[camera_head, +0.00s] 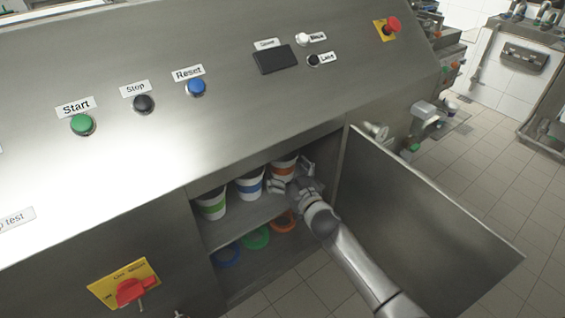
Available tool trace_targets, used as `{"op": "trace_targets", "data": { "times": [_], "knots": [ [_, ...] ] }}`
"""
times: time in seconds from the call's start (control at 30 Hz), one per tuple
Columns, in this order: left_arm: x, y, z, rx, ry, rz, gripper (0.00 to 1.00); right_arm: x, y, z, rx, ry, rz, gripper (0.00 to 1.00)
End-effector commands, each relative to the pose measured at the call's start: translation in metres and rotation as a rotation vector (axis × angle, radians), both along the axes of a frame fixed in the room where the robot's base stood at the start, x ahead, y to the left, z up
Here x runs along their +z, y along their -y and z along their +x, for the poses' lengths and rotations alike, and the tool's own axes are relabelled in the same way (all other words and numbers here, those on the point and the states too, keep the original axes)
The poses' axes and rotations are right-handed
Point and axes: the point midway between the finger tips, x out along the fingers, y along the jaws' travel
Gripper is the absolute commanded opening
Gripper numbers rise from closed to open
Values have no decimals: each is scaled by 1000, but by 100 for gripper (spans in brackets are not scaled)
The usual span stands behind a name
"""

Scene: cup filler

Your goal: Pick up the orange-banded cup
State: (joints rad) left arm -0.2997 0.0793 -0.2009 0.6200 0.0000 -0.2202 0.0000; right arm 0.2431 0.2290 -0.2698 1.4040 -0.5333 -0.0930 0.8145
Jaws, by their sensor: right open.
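The orange-banded cup (284,169) stands upright at the right end of the upper shelf inside the open cabinet. It is white with an orange band. My right gripper (291,181) is open in front of it, with one finger towards each side of the cup's lower part. The gripper partly covers the cup, and I cannot tell whether the fingers touch it. My left gripper is not in view.
A blue-banded cup (249,186) and a green-banded cup (212,206) stand to the left on the same shelf. Blue, green and orange lids (256,238) lie on the shelf below. The open cabinet door (430,220) is right of my arm. Buttons line the sloped panel (230,120) above.

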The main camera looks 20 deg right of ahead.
Motion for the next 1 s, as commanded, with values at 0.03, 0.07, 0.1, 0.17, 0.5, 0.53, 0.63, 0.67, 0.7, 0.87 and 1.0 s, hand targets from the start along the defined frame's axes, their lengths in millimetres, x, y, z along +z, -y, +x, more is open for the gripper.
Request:
{"op": "trace_targets", "data": {
  "times": [0.03, 0.07, 0.1, 0.17, 0.5, 0.53, 0.63, 0.67, 0.7, 0.87, 1.0],
  "knots": [
    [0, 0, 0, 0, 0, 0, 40, 0, 0, 0, 0, 0, 0, 94],
    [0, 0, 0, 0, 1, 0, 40, 0, 0, 0, 0, 0, 0, 94],
    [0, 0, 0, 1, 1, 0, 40, 0, 0, 0, 0, 0, 0, 92],
    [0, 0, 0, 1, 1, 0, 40, 0, 0, 0, 0, 0, 0, 85],
    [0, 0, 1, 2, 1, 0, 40, 0, 0, 0, 0, 0, 0, 58],
    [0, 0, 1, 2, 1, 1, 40, 0, 0, 0, 0, 0, 0, 58],
    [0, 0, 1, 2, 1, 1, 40, 0, 0, 0, 0, 0, 0, 58],
    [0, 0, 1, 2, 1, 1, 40, 0, 0, 0, 0, 0, 0, 58],
    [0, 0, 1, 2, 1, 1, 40, 0, 0, 0, 0, 0, 0, 58],
    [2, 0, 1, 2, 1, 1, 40, 6, 1, 0, 0, 1, 0, 58],
    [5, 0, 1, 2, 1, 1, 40, 17, 1, -2, 0, 0, 0, 58]
  ]
}}
